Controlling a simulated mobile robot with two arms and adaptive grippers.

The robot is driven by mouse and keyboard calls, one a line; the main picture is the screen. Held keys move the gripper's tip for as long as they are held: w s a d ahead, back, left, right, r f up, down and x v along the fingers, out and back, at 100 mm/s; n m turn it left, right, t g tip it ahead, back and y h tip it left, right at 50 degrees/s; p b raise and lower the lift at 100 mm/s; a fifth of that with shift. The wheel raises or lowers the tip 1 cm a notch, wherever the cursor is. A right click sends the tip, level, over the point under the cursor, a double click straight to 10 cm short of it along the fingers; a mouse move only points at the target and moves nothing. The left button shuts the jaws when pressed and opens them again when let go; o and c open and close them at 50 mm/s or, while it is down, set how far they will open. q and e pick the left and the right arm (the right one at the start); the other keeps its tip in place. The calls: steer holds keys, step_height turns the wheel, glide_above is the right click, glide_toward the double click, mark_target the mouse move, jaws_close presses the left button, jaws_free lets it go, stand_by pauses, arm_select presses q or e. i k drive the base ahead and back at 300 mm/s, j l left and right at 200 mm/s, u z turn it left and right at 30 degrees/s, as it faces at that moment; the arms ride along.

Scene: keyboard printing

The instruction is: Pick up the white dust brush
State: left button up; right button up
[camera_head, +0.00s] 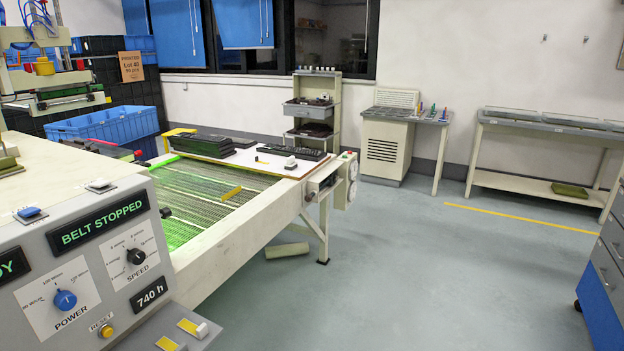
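I cannot pick out the white dust brush with certainty. A small white object (290,162) sits on the pale board at the far end of the conveyor, beside the dark keyboards; it is too small to tell whether it is the brush. Neither my left nor my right gripper is in view.
The conveyor (240,226) holds a yellow strip (230,193) on its mesh belt. The control panel (85,270) reads "BELT STOPPED". A blue crate (105,125) stands behind. A grey-topped cabinet (385,145) and a bench (540,125) line the wall. Floor at centre right is clear.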

mark_target(291, 165)
steer(key=i, duration=2.1)
steer(key=i+l+u, duration=0.1)
steer(key=i+u, duration=0.3)
steer(key=i, duration=0.15)
steer(key=i+l+u, duration=0.3)
steer(key=i+u, duration=0.15)
steer(key=i+l+u, duration=0.4)
steer(key=i+l, duration=0.1)
steer(key=i, duration=0.1)
